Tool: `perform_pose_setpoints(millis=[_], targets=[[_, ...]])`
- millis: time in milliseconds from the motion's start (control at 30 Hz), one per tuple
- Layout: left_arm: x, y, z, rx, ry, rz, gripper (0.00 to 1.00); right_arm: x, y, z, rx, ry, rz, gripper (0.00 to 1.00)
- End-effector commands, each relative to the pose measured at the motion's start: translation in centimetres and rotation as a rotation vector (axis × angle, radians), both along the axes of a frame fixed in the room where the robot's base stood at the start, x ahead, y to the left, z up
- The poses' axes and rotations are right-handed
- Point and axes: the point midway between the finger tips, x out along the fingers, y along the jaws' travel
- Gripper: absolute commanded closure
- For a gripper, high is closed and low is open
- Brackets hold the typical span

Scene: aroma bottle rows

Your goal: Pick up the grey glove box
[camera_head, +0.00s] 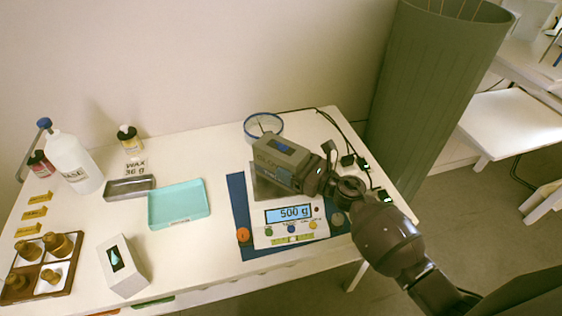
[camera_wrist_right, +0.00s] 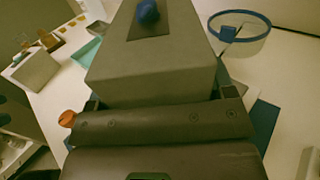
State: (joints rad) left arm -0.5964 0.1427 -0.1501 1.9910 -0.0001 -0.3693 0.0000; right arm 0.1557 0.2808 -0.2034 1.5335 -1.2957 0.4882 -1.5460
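The grey glove box (camera_head: 283,152), with a blue glove showing in its top slot, is at the scale's pan in the head view. My right gripper (camera_head: 316,172) reaches it from the right and is shut on its near end. In the right wrist view the grey glove box (camera_wrist_right: 150,70) fills the space between the fingers of my right gripper (camera_wrist_right: 158,100). The scale (camera_head: 262,234) reads 500 g; I cannot tell whether the box rests on the pan or is just above it. My left gripper is not in view.
The scale stands on a blue mat (camera_head: 240,205). To the left are a teal tray (camera_head: 180,222), a metal tin (camera_head: 130,195), a white tissue box (camera_head: 128,275), a white bottle (camera_head: 80,170) and a wooden bottle tray (camera_head: 62,290). A blue-rimmed round dish (camera_head: 250,137) and cables are behind.

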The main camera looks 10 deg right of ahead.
Motion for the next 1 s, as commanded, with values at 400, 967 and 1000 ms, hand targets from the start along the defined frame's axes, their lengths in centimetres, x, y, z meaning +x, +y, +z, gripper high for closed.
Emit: perform_pose_setpoints(millis=[400,967,1000], targets=[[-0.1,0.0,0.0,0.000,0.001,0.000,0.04,0.0,0.0,0.1,0.001,-0.002,0.000,0.72],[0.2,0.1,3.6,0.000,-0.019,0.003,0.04,0.1,-0.1,8.0,-0.004,-0.011,0.002,0.72],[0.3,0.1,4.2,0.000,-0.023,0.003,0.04,0.1,-0.1,9.1,-0.006,-0.010,0.002,0.72]])
